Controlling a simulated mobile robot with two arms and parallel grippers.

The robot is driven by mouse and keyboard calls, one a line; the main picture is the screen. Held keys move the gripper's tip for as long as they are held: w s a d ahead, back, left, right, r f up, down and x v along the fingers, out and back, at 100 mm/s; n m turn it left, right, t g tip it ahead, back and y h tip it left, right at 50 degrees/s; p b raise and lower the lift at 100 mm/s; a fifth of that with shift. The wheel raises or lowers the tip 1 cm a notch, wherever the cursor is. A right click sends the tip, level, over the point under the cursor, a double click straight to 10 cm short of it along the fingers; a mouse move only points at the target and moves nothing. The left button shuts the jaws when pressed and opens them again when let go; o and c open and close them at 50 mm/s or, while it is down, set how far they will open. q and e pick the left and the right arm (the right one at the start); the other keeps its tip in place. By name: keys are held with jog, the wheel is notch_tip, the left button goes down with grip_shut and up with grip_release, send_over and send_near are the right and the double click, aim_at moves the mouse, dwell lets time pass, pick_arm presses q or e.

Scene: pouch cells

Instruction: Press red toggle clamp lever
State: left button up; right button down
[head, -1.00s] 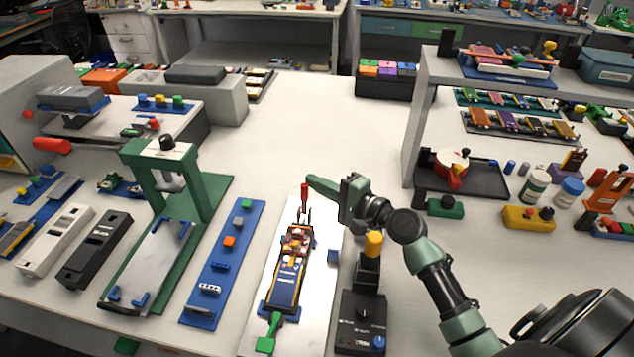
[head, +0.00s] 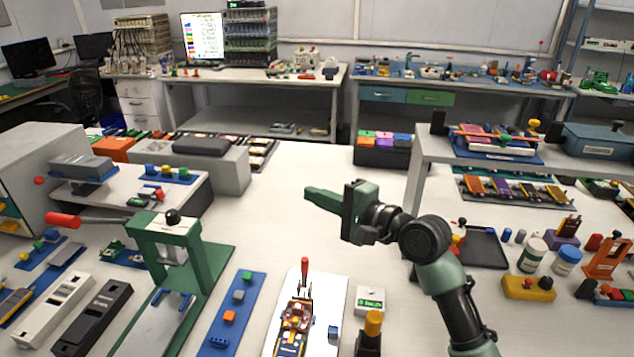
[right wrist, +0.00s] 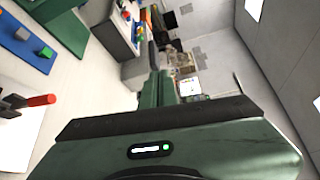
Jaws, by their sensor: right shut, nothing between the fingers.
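The red toggle clamp lever (head: 305,272) stands about upright at the far end of a fixture on a pale plate (head: 338,295) in the head view. A pouch cell assembly with orange, white and dark parts (head: 294,318) lies in front of it, cut off by the lower edge. My right gripper (head: 309,192) is shut and empty, up from the lever in the picture and apart from it, its fingers pointing left. In the right wrist view the red lever (right wrist: 40,100) shows at the left, clear of the fingers (right wrist: 161,84). My left gripper is not in view.
A green press (head: 185,240) with a red-tipped handle (head: 62,219) stands at left. A blue strip (head: 240,300) with small blocks lies left of the fixture. A small white box (head: 371,299) and a yellow-capped post (head: 373,323) stand at right.

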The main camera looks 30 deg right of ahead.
jog(key=shift+r, duration=1.15)
